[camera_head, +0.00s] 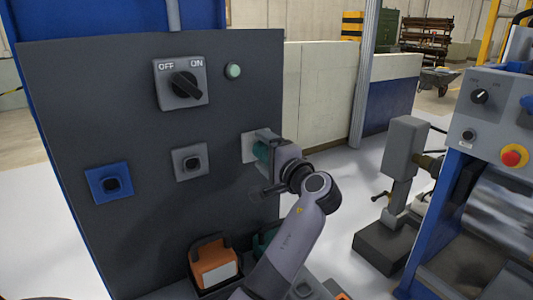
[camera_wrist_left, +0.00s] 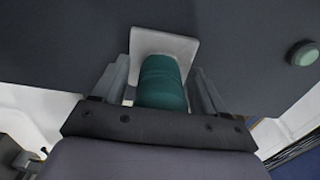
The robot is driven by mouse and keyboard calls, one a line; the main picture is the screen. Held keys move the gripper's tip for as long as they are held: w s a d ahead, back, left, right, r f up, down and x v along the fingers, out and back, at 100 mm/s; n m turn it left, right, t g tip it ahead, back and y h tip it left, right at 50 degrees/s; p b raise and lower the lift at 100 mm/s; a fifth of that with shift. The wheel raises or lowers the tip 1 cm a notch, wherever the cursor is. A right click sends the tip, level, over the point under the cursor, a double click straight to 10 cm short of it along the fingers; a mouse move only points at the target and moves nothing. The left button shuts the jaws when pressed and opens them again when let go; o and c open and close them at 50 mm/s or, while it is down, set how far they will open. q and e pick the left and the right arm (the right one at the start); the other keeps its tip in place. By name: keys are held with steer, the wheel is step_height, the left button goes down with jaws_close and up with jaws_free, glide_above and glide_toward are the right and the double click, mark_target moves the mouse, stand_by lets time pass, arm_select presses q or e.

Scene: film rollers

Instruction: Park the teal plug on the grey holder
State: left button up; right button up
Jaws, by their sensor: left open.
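The teal plug (camera_head: 261,153) is at the right side of the dark panel, its end against a pale grey square plate (camera_head: 247,147) that looks like the grey holder. The wrist view shows the plug (camera_wrist_left: 161,82) as a teal cylinder, in line with the plate (camera_wrist_left: 164,43). My left gripper (camera_head: 270,163) is at the plug. In the wrist view its two fingers (camera_wrist_left: 163,75) stand open on either side of the plug, with gaps showing. The plug's near end is hidden behind the gripper body. My right gripper is not in view.
The dark panel (camera_head: 120,120) also bears a blue socket (camera_head: 97,190), a grey socket (camera_head: 181,174), an OFF/ON switch (camera_head: 168,94) and a green button (camera_head: 233,71). An orange block (camera_head: 216,268) and a partly hidden teal one (camera_head: 265,240) are below. A blue-framed machine (camera_head: 505,115) stands right.

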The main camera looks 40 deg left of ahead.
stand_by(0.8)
arm_select(q)
jaws_close()
steer(key=shift+d+f, duration=0.1)
steer(key=shift+d, duration=0.1)
steer(key=shift+s+d, duration=0.3)
steer(key=shift+d, duration=0.15)
steer(key=shift+v, duration=2.3)
